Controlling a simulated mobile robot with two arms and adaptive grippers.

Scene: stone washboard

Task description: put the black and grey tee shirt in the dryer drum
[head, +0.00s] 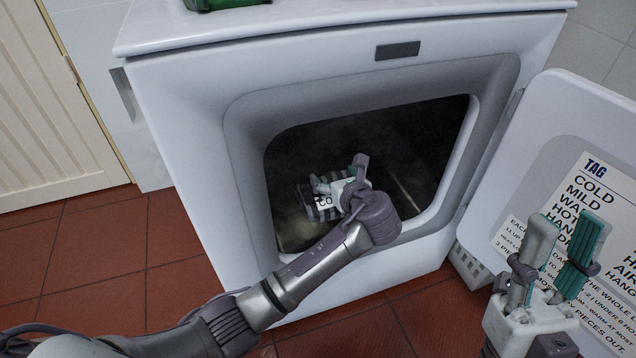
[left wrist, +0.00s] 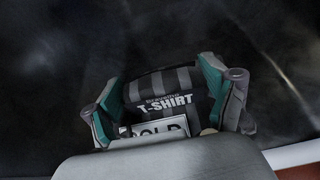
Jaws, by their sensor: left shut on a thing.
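The black and grey striped tee shirt (head: 309,203) is inside the dark dryer drum (head: 425,140), just past the opening. It also shows in the left wrist view (left wrist: 176,82), folded, with "T-SHIRT" lettering and a white "COLD" label. My left gripper (head: 338,188) reaches through the opening and is shut on the shirt; its teal-padded fingers (left wrist: 162,98) lie on either side of it. Part of the shirt is hidden behind the gripper. My right gripper (head: 562,250) is outside the dryer at the lower right, fingers apart and empty.
The white dryer's (head: 190,110) door (head: 560,130) stands open at the right, with a printed label on its inner face. My right gripper is in front of it. A green object (head: 225,3) is on the dryer top. Red tiled floor (head: 100,250) lies at the left.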

